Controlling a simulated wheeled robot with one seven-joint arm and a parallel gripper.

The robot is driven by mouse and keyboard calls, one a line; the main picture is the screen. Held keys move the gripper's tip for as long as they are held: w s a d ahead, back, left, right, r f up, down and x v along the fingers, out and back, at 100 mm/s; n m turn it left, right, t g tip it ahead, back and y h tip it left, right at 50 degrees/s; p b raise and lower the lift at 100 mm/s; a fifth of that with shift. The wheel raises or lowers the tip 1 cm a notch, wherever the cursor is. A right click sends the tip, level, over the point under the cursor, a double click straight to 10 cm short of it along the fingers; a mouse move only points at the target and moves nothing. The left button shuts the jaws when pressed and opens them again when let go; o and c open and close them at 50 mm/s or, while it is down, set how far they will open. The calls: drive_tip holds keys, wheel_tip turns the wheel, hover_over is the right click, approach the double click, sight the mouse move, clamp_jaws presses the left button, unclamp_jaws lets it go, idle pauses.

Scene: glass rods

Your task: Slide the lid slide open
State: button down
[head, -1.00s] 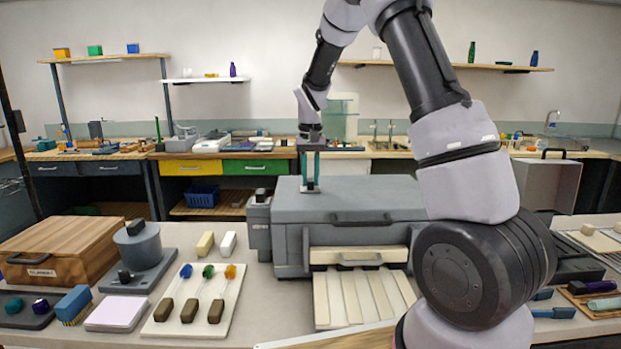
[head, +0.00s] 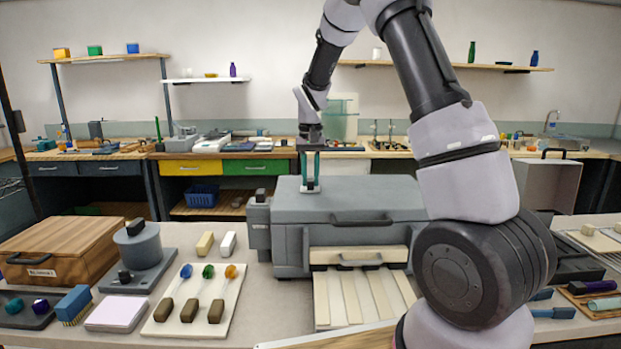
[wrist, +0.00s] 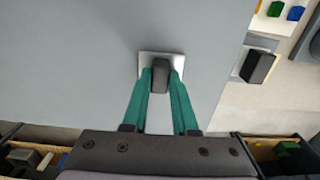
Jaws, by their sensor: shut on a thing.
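A grey box-shaped machine (head: 345,202) stands on the table in the middle of the head view. A small dark knob on a pale square plate, which looks like the lid slide (wrist: 161,68), sits on its flat grey top; its plate also shows in the head view (head: 310,188). My gripper (wrist: 161,74) points down with its green fingers on both sides of the knob and is shut on it. In the head view, my gripper (head: 310,184) is at the left part of the machine's top. The fingers partly hide the knob there.
A handle (head: 361,219) sits on the machine's front, above a slatted pale tray (head: 365,299). To the left are a board with coloured-tip rods (head: 196,300), a grey round device (head: 138,245) and a wooden box (head: 60,248). The machine's top right of my gripper is clear.

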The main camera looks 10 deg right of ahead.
sight(327, 190)
drive_tip(key=d, duration=0.2)
drive_tip(key=s+d, duration=0.1)
drive_tip(key=d, duration=0.1)
drive_tip(key=shift+d, duration=0.4)
drive_tip(key=c, duration=0.7)
unclamp_jaws()
wheel_tip(327, 190, up, 11)
drive_tip(key=shift+f, duration=0.1)
